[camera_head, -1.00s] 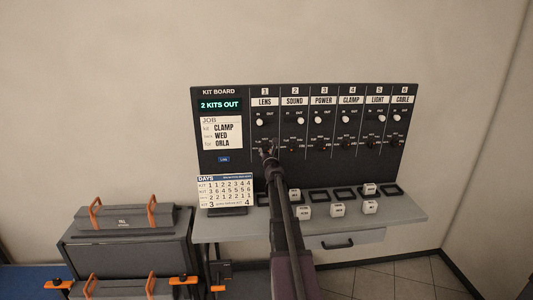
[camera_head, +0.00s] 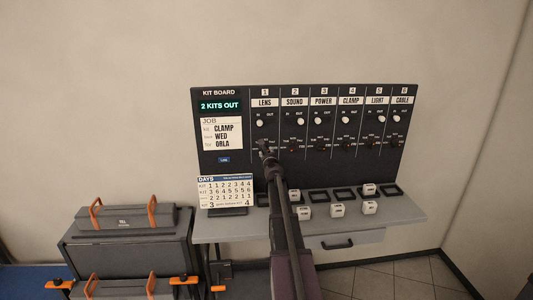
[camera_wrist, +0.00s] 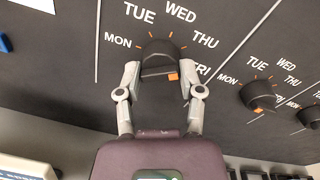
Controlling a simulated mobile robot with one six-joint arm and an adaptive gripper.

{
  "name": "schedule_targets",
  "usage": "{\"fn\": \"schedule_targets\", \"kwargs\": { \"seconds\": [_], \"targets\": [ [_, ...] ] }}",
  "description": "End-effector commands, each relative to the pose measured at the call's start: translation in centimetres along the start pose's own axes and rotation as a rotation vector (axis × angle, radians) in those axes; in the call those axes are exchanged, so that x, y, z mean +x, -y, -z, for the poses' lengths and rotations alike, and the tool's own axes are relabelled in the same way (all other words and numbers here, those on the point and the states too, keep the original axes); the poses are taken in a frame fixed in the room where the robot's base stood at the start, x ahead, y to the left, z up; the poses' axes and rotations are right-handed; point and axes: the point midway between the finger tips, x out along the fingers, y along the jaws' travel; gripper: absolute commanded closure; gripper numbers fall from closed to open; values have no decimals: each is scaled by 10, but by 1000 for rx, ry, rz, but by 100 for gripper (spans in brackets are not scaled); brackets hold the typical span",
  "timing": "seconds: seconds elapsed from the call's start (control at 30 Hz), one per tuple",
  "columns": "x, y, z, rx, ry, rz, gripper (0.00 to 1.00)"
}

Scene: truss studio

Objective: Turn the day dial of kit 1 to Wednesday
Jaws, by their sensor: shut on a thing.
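The kit 1 day dial (camera_wrist: 158,50) is a dark round knob in the wrist view. MON, TUE, WED, THU and FRI are printed around it beside orange ticks. An orange mark shows on its near right side; I cannot tell surely which day it points to. My gripper (camera_wrist: 161,74) has one finger on each side of the knob and is shut on it. In the head view my gripper (camera_head: 264,150) is at the LENS column of the kit board (camera_head: 223,171), and the arm hides most of that dial.
The neighbouring dial (camera_wrist: 257,95) sits to the right in the wrist view. A white toggle knob (camera_head: 260,123) is above dial 1. A days card (camera_head: 225,191) stands left of my arm. Several white blocks and dark holders are on the shelf (camera_head: 400,208).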

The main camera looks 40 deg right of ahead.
Motion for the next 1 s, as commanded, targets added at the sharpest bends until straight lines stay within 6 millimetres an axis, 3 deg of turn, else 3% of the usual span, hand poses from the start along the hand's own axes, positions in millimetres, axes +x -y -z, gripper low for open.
{"fn": "schedule_targets", "kwargs": {
  "seconds": [0.7,1.0],
  "targets": [
    [3,4,-2,-673,-41,16,98],
    [3,4,-3,-879,-53,19,98]
  ]
}}
